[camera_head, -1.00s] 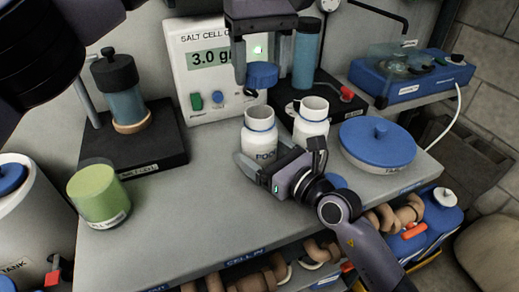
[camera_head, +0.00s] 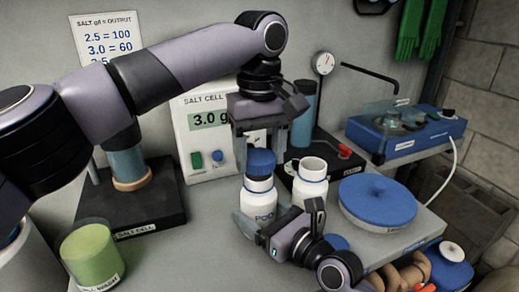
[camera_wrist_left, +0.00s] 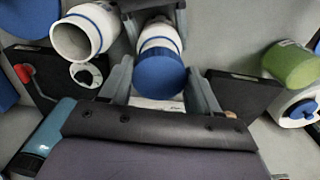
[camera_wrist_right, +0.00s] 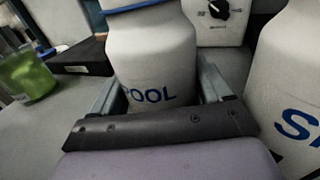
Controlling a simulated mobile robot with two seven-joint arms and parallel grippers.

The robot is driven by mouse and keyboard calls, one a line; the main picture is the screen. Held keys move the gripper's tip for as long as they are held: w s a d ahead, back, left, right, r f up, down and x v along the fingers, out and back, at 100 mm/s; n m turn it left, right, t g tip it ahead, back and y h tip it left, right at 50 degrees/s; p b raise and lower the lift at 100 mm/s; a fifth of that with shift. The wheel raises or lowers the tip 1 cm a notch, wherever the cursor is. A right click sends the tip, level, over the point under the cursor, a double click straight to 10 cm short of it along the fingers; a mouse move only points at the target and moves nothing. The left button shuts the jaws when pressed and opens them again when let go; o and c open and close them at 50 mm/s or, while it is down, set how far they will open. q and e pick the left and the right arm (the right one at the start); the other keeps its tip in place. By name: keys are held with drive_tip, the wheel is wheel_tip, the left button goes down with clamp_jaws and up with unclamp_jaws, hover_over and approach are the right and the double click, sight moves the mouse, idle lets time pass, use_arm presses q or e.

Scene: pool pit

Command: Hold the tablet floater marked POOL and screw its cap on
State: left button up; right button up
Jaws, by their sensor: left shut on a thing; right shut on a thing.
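The white tablet floater marked POOL (camera_head: 262,203) stands upright on the bench, a blue ring round its neck. My right gripper (camera_head: 278,219) is shut on its lower body; the right wrist view shows the lettering on the floater (camera_wrist_right: 150,65) between the fingers. My left gripper (camera_head: 258,150) points down and is shut on the blue cap (camera_head: 261,161). The cap sits at the floater's mouth, roughly in line with it, and hides the opening. The left wrist view shows the cap (camera_wrist_left: 158,78) from above. I cannot tell whether the threads are engaged.
A second white floater (camera_head: 310,183), open and uncapped, stands close right; its lettering starts with S (camera_wrist_right: 290,90). The salt cell display (camera_head: 205,125) is behind. A green jar (camera_head: 92,256) is at left; bench between is clear.

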use_arm(q)
drive_tip(key=shift+f, duration=0.25)
idle(0.3)
drive_tip(key=shift+f, duration=0.8)
drive_tip(key=shift+f, duration=0.55)
use_arm(e)
clamp_jaws()
use_arm(q)
drive_tip(key=m, duration=0.6)
drive_tip(key=shift+a+f+m, duration=0.1)
drive_tip(key=shift+m, duration=0.2)
drive_tip(key=m, duration=0.6)
drive_tip(key=shift+a, duration=0.15)
drive_tip(key=m, duration=0.6)
drive_tip(key=shift+w+a, duration=0.1)
drive_tip(key=shift+w, duration=0.05)
drive_tip(key=m, duration=0.6)
drive_tip(key=shift+w, duration=0.15)
drive_tip(key=o, duration=1.1)
